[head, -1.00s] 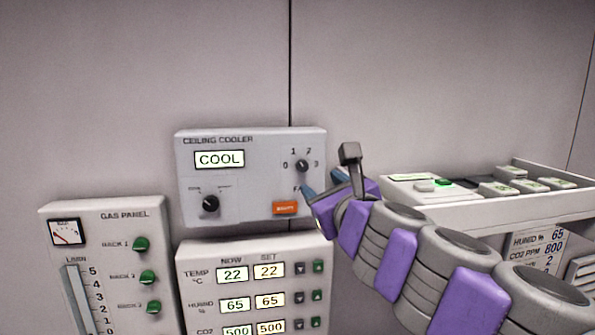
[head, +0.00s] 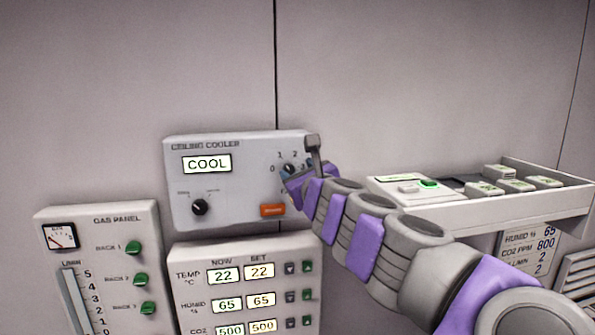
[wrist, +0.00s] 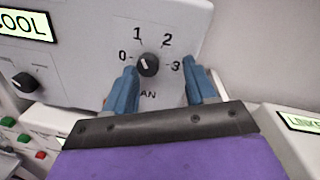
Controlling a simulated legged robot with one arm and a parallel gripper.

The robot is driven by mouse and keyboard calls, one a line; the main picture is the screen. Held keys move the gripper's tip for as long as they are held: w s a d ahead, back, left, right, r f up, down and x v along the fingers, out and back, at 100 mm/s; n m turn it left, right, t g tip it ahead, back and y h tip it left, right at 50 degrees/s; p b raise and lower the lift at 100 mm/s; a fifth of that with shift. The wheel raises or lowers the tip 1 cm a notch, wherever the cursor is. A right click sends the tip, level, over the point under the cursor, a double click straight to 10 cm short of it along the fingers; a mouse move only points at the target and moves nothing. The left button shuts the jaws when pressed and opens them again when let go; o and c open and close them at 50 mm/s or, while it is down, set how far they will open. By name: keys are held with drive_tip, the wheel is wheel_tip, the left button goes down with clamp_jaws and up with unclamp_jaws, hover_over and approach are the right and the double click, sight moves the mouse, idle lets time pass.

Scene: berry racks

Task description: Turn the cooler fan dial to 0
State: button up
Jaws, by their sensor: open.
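The fan dial (wrist: 148,64) is a small round black knob on the white ceiling cooler panel (head: 240,210), with the numbers 0, 1, 2 and 3 around it. A short pale mark shows on its upper left part in the wrist view; which number it points at is hard to tell. The dial also shows in the head view (head: 289,169). My gripper (wrist: 159,66) has its blue fingers open, one on each side of the dial, the left one nearer to it. Contact cannot be told. My gripper partly hides the panel's right side in the head view (head: 297,172).
A second black knob (head: 199,207) and an orange button (head: 273,210) are on the same panel. The climate panel (head: 250,250) is below, the gas panel (head: 120,220) at left. A white tray (head: 540,212) with several small boxes is at right.

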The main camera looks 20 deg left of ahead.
drive_tip(key=shift+s+a, duration=0.15)
drive_tip(key=shift+a, duration=0.15)
drive_tip(key=shift+a+f, duration=0.15)
drive_tip(key=shift+a, duration=0.85)
drive_tip(key=shift+c, duration=1.6)
drive_tip(key=shift+w+d, duration=0.2)
drive_tip(key=shift+d, duration=0.3)
drive_tip(key=shift+c, duration=1.4)
drive_tip(key=shift+s, duration=0.15)
clamp_jaws()
drive_tip(key=shift+r, duration=0.25)
